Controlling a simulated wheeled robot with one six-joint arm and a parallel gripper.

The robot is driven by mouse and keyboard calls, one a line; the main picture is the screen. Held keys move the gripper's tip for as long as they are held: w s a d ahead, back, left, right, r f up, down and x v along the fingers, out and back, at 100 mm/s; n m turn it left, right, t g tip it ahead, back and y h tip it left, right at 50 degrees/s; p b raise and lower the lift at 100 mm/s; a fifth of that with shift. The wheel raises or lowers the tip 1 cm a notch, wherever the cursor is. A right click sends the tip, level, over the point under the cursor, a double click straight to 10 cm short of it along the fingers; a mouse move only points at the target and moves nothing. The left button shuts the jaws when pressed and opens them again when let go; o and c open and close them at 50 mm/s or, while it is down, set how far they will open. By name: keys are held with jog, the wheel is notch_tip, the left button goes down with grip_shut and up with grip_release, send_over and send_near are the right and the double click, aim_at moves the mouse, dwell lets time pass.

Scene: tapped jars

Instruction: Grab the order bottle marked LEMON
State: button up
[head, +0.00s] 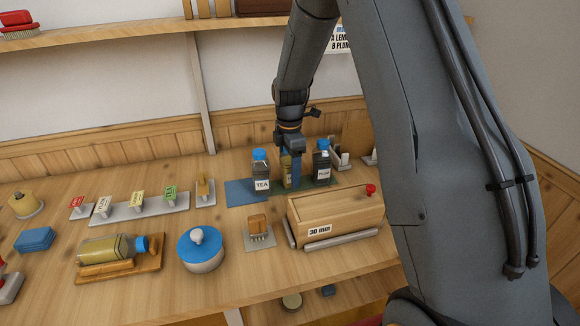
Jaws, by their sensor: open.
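Three bottles stand in a row at the back of the counter. The left one (261,172) has a blue cap and a TEA label. The middle one (286,168) looks yellowish and is mostly hidden by my gripper; I cannot read a label on it. The right one (322,163) is dark with a blue cap, its label too small to read surely. My gripper (293,178) is open, pointing down at the middle bottle; I cannot tell whether its fingers are around it or in front. A wall sign (341,42) partly shows "A LEMON, B PLUM", cut by my arm.
In front stand a wooden box (335,212) marked 30 mm and a blue-lidded pot (201,250). A yellowish bottle (100,249) lies on a wooden cradle. A tag rack (135,210) stands left.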

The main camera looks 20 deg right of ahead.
jog(key=shift+f, duration=0.2)
jog(key=c, duration=1.4)
jog(key=shift+r, duration=0.1)
